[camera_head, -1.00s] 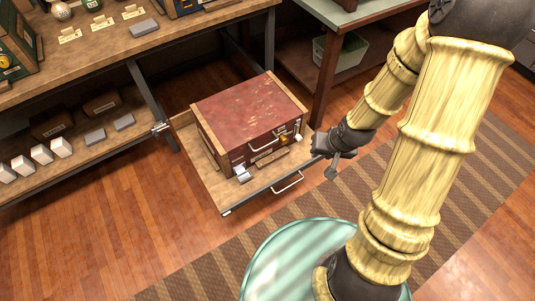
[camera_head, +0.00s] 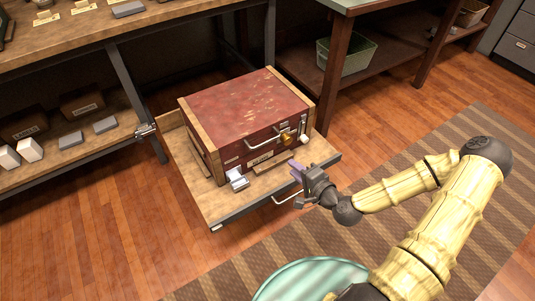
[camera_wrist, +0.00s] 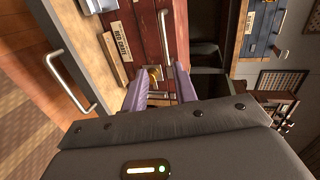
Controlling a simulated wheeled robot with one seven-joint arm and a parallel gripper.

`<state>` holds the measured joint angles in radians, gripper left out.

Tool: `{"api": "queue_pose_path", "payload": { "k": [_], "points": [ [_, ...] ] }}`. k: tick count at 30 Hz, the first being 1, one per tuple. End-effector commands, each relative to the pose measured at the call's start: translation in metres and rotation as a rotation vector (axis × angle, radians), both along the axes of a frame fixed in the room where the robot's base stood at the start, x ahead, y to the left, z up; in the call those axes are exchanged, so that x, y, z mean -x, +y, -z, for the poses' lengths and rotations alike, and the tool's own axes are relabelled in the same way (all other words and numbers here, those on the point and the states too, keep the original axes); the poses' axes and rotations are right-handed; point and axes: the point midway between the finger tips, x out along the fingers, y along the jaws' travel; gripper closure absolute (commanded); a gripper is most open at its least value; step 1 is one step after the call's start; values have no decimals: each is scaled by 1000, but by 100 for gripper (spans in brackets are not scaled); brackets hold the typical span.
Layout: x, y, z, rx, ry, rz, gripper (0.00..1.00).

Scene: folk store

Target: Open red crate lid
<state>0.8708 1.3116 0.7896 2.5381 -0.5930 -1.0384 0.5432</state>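The red crate (camera_head: 245,112) sits on the pulled-out drawer tray (camera_head: 203,190). Its worn red lid lies flat and closed, with a silver bar handle (camera_head: 267,137) and a brass latch (camera_head: 287,139) on the front. In the wrist view the crate's front (camera_wrist: 140,45) shows turned on its side, with the handle (camera_wrist: 165,38) and a "RED CRATE" label (camera_wrist: 119,42). My gripper (camera_head: 298,170) is in front of the crate's right front corner, apart from it. In the wrist view its purple fingers (camera_wrist: 160,92) are spread with a gap between them, the brass knob (camera_wrist: 154,72) showing beyond.
The drawer has its own bar handle (camera_head: 287,199) at the front. A small grey-white block (camera_head: 237,179) lies on the tray before the crate.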

Motion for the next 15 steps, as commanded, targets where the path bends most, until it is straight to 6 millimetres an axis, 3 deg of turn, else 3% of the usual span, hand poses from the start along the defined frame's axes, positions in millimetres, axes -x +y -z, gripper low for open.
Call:
{"api": "queue_pose_path", "payload": {
  "k": [1,15],
  "points": [
    [-3,-2,9,-37,-11,27,72],
    [-7,-6,4,-76,-27,61,72]
  ]
}}
